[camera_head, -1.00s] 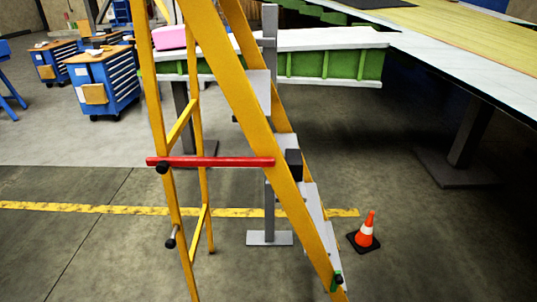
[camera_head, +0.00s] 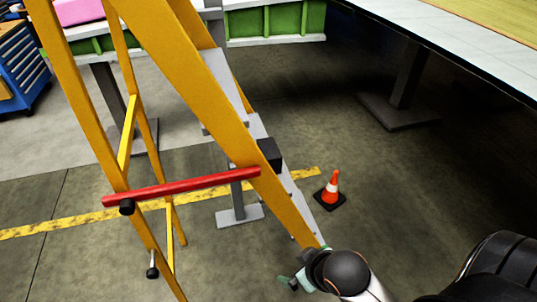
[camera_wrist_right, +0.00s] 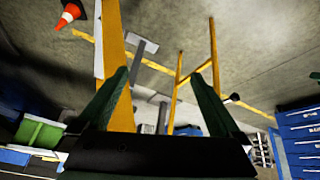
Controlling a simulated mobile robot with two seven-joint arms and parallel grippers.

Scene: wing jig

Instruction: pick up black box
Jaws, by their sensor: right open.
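A small black box (camera_head: 270,153) sits on a grey step of the yellow ladder (camera_head: 190,90), at its right edge in the head view. My right gripper (camera_head: 303,266) is low near the foot of the ladder, below the box and apart from it. In the right wrist view its two dark green fingers (camera_wrist_right: 160,85) are spread with nothing between them; ladder parts show beyond. I cannot make out the black box in that view. My left gripper is not in view.
An orange cone (camera_head: 331,188) stands on the floor to the right. A grey post base (camera_head: 239,216) is behind the ladder. A large table (camera_head: 450,45) is at upper right. A blue cabinet (camera_head: 20,60) is at left.

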